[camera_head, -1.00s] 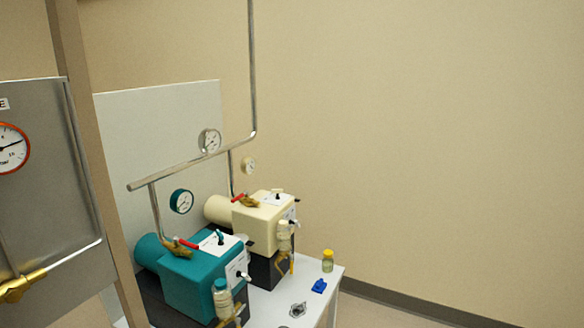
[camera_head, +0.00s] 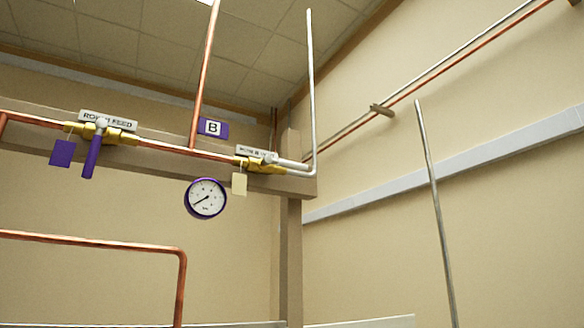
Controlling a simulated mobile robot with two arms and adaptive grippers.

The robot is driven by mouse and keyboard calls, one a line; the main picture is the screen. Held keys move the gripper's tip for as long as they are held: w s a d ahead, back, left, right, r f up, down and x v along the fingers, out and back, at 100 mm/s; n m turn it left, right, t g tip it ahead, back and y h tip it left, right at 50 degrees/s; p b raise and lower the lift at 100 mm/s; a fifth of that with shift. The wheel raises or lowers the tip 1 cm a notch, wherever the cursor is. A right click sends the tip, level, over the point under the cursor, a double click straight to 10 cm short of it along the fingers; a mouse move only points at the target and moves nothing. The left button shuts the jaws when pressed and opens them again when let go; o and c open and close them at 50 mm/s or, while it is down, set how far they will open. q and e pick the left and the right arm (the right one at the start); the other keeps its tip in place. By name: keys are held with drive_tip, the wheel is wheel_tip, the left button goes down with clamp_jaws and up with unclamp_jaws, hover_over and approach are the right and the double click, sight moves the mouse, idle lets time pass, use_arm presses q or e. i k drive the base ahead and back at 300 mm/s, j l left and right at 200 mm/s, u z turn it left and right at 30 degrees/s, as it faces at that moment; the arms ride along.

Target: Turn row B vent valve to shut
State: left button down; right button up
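A brass valve (camera_head: 262,167) sits on the pipe at the centre, near the beam's right end. Its label plate (camera_head: 255,152) starts with "ROW B" but the rest is too small to read surely. Its pale grey lever (camera_head: 292,163) points right, roughly along the pipe. A cream tag (camera_head: 239,184) hangs from it. To its left is another brass valve (camera_head: 118,136) with a plate (camera_head: 108,121) that seems to read "ROW B FEED". Its purple lever (camera_head: 92,158) points down, across the pipe. Neither gripper is in view.
A purple sign "B" (camera_head: 213,128) is above the pipe. A purple-rimmed gauge (camera_head: 206,198) hangs below it. A purple tag (camera_head: 62,153) hangs at the left valve. A lower copper pipe (camera_head: 100,241) and a thin vertical pipe (camera_head: 436,200) also stand in view.

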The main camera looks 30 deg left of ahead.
sight(266, 159)
drive_tip(key=u, duration=1.5)
